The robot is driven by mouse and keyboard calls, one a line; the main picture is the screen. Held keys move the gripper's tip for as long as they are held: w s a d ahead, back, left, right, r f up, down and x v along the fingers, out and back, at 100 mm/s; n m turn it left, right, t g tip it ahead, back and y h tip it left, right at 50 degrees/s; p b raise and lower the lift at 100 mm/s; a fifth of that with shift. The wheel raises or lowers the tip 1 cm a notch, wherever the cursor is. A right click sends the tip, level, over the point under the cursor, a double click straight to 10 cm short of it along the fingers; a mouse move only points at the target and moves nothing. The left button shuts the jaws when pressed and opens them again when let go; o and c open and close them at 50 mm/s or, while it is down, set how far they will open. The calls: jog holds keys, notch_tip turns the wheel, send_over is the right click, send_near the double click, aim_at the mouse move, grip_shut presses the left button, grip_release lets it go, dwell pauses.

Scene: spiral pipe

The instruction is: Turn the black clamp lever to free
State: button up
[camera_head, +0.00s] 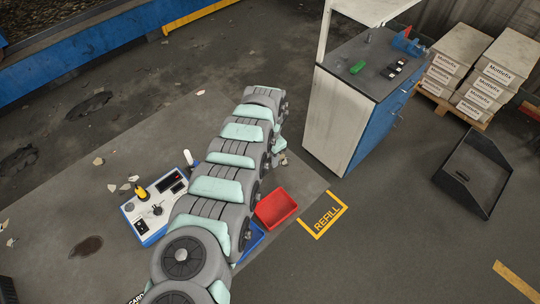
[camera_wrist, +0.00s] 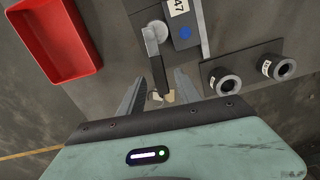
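In the wrist view a clamp lever (camera_wrist: 158,68) shows as a dark bar hanging down in the picture from a grey round pivot (camera_wrist: 155,33). My gripper (camera_wrist: 160,77) is open, with one finger on each side of the lever's lower end. Gaps show on both sides of the bar, and nothing is held. I cannot tell how deep the fingertips are relative to the lever. In the head view my arm hides the lever and the gripper.
Two dark ring-shaped sockets (camera_wrist: 228,84) sit right of the lever, near a blue dot (camera_wrist: 185,33) and number label. A red bin (camera_head: 276,208) stands right of my arm, a blue bin (camera_head: 252,240) beside it. A control box (camera_head: 155,208) is left; a workbench (camera_head: 345,115) is behind.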

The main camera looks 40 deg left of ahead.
grip_shut()
dwell(0.3)
dwell(1.1)
